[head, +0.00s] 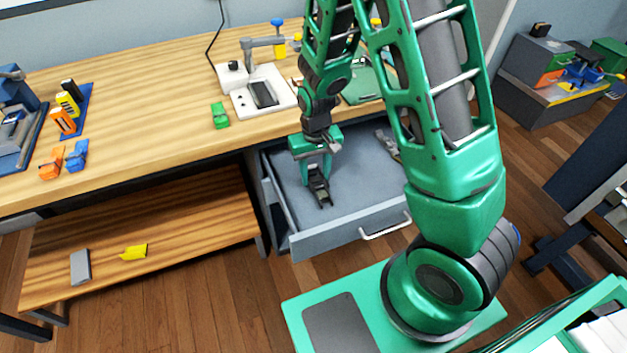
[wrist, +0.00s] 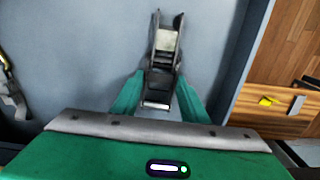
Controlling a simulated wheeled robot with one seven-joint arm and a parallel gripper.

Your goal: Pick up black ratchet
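My gripper (wrist: 161,82) is down in the drawer, pointing at the floor. Its two green fingers stand on either side of the ratchet's near part, very close to it. I cannot tell whether they press on it or whether a small gap is left. The ratchet's far end sticks out past the fingertips. I see no clear gap between ratchet and drawer floor.
Another metal strap piece (head: 388,145) lies farther right in the drawer, partly hidden by my arm. A lower shelf (head: 180,225) holds a yellow piece (head: 134,252) and a grey block (head: 81,267).

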